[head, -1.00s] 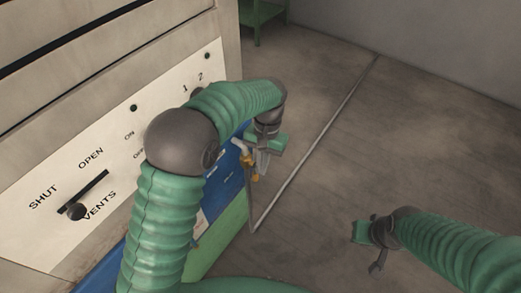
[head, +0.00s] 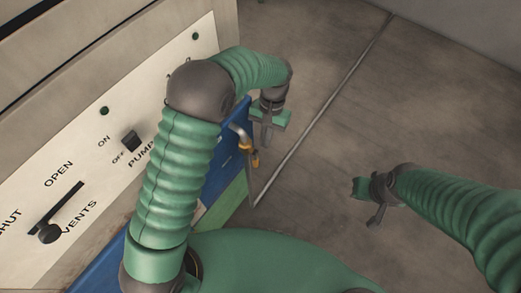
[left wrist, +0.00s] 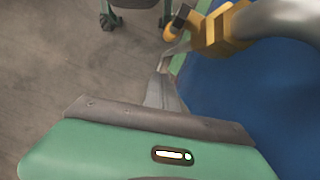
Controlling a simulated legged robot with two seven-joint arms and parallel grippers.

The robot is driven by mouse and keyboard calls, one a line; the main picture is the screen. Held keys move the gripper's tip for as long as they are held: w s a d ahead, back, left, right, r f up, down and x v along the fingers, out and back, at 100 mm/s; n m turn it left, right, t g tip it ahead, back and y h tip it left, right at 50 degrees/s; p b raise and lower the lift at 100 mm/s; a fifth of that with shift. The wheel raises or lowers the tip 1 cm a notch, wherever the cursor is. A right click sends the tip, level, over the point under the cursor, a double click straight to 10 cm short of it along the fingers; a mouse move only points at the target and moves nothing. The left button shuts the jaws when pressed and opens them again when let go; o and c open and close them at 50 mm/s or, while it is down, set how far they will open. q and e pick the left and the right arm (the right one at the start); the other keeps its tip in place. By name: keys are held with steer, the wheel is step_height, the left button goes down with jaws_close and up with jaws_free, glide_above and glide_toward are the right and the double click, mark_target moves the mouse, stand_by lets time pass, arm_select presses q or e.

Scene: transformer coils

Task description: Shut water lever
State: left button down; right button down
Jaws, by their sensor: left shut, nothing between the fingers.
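The water tap, a grey bent pipe (head: 238,131) with a brass-yellow valve (head: 254,157), sticks out from the blue panel. My left gripper (head: 267,140) is just beyond and above the valve in the head view, shut and empty. In the left wrist view, its fingers (left wrist: 168,82) point towards the yellow valve (left wrist: 207,34), with the grey pipe (left wrist: 285,20) at the right. I cannot tell whether the fingertips touch the valve. The lever itself is not clearly distinguishable. My right gripper (head: 371,205) hangs over the floor, away from the panel; its jaw state is unclear.
A cream control panel (head: 85,160) with a vents lever (head: 55,215) and a pump switch (head: 131,142) lies at the left. The blue panel (head: 228,165) is below the left arm. The floor at right is clear.

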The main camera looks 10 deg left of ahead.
mark_target(255, 158)
arm_select(q)
steer(key=s, duration=0.4)
steer(key=shift+s+a, duration=0.1)
steer(key=shift+a, duration=0.25)
steer(key=shift+s+a+f+g+y+p, duration=0.15)
steer(key=shift+s+g+y+p, duration=0.25)
steer(key=shift+g+p, duration=0.55)
steer(key=shift+s+a+f+g+y+p, duration=0.2)
steer(key=shift+s+g+y+p, duration=0.15)
steer(key=shift+g+p, duration=0.55)
steer(key=shift+s+a+f+g+y+p, duration=0.15)
steer(key=shift+s+g+y+p, duration=0.25)
steer(key=shift+g+p, duration=0.55)
steer(key=shift+r, duration=0.1)
